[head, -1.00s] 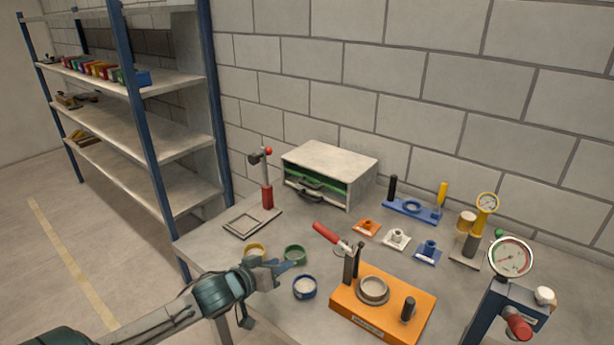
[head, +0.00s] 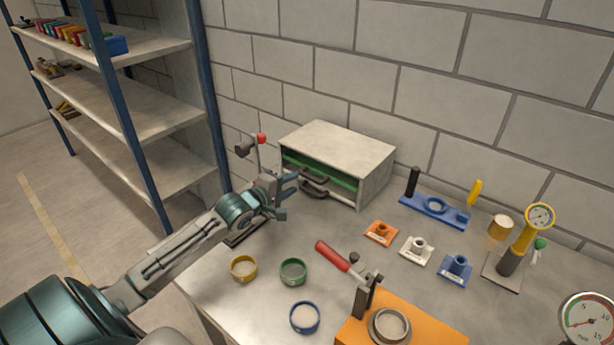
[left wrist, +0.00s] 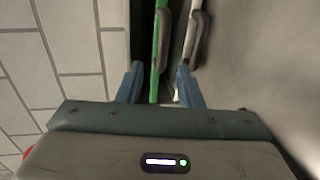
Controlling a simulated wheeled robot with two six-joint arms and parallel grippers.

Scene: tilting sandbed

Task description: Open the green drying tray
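The green drying tray (head: 338,180) shows as a green front inside the grey cabinet (head: 345,145) at the back of the bench; its green edge also shows in the left wrist view (left wrist: 158,60). Dark handles (head: 315,188) stand out on the cabinet's front, and a grey handle shows in the left wrist view (left wrist: 196,38). My left gripper (head: 289,196) is open and empty, just in front of the cabinet's left side. My right gripper is out of view.
A red-knobbed stand (head: 258,150) is partly hidden behind my left gripper. Yellow (head: 243,269), green (head: 293,271) and blue (head: 304,317) rings lie nearer. A red-handled clamp (head: 333,256) stands on an orange block. Small coloured fixtures lie right of the cabinet.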

